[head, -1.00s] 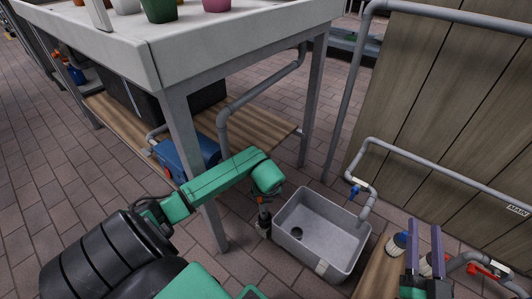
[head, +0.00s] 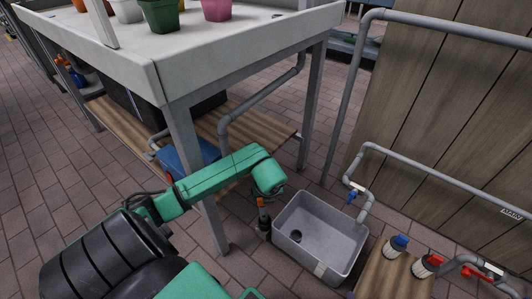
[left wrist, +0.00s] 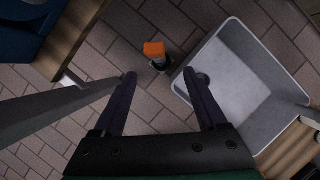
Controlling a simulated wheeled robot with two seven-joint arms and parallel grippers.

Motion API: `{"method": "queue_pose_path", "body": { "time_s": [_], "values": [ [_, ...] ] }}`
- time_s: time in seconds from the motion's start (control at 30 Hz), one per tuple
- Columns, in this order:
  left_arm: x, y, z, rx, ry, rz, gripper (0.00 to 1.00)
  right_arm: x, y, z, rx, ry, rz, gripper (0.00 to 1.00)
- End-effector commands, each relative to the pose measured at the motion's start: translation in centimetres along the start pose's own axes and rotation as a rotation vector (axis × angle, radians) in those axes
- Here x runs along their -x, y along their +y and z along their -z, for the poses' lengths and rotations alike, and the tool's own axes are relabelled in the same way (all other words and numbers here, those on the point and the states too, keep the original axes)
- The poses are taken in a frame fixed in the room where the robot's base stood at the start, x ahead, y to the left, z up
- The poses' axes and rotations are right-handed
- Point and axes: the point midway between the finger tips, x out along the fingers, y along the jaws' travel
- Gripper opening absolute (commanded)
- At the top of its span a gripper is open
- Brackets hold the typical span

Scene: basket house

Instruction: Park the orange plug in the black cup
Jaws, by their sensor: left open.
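The orange plug (left wrist: 154,49) shows its orange top and a paler lower part in the left wrist view. It is at the black cup (left wrist: 167,68) on the floor beside the grey basin. It appears to stand in the cup, but its lower end is hidden. In the head view, the plug (head: 260,202) and cup (head: 264,226) show just left of the basin, below my left wrist. My left gripper (left wrist: 159,74) is open and empty, with the plug beyond and between its two dark fingers. Those fingers are hidden in the head view. My right gripper is out of view.
The grey basin (head: 326,222) with a drain hole stands right of the cup. A table leg (head: 215,225) stands close left of my left wrist.

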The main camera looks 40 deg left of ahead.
Motion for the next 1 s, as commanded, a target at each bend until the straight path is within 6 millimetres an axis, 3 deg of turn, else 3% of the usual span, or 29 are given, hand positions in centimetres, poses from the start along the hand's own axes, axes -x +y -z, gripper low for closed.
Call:
{"method": "queue_pose_path", "body": {
  "time_s": [0.27,0.37,0.43,0.47,0.5,0.53,0.6,0.67,0.73,0.8,0.87,0.93,1.0],
  "values": [
    [0.1,-0.2,0.5,-0.006,0.013,0.009,0.74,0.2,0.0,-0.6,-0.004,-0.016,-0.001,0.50],
    [0.3,-2.1,4.1,-0.048,0.121,0.101,0.74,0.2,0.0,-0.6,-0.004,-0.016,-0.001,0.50],
    [1.6,-4.9,9.4,-0.093,0.284,0.254,0.74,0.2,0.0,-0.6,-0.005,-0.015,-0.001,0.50],
    [2.8,-6.4,12.2,-0.105,0.375,0.347,0.74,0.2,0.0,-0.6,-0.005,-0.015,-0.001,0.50],
    [5.2,-8.6,16.0,-0.107,0.509,0.491,0.74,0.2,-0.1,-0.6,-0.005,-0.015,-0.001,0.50],
    [7.7,-10.2,18.5,-0.087,0.614,0.612,0.74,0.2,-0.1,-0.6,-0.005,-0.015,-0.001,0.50],
    [14.0,-13.4,21.9,0.035,0.837,0.890,0.74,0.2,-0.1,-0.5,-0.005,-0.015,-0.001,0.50],
    [18.6,-15.3,21.8,0.218,0.986,1.094,0.74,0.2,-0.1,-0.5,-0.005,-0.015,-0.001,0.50],
    [21.7,-16.4,19.5,0.516,1.114,1.264,0.74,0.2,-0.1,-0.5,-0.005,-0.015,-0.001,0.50],
    [21.4,-16.5,16.4,0.878,1.194,1.335,0.74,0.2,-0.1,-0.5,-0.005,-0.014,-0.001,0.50],
    [18.7,-15.8,14.7,1.211,1.232,1.303,0.74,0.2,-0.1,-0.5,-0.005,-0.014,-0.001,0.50],
    [14.1,-14.3,15.0,1.574,1.258,1.160,0.74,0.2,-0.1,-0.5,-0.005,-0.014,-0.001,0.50],
    [10.0,-12.8,17.7,1.849,1.280,0.956,0.74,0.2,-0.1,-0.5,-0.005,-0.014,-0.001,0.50]
  ]
}}
